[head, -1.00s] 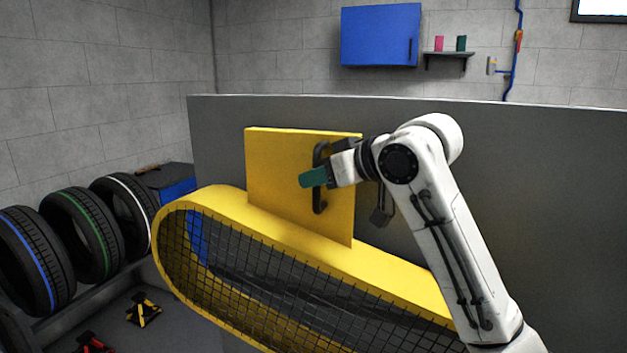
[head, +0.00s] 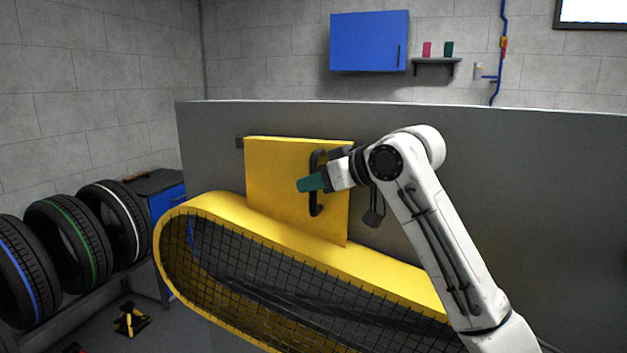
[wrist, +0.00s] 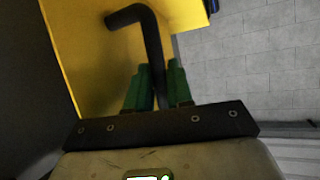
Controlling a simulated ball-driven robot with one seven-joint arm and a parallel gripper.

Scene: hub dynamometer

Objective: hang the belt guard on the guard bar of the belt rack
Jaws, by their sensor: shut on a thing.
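The belt guard is a long, rounded yellow shell with black mesh on its side and a flat yellow plate (head: 275,190) standing up from its top. It is held off the floor, in front of a grey panel. My gripper (head: 318,183) is shut on the black handle (head: 316,209) on the plate's face. The wrist view shows the green fingers (wrist: 158,85) on both sides of the bent black handle (wrist: 150,25). A small dark piece (head: 240,143), possibly the guard bar, shows at the plate's upper left edge. The rest of it is hidden behind the plate. I cannot tell whether they touch.
The wide grey panel (head: 500,200) stands behind the guard. Several tyres (head: 65,240) stand on a low rack at left, beside a blue cabinet (head: 165,200). A yellow and black stand (head: 130,320) is on the floor. A blue wall cabinet (head: 369,41) hangs above.

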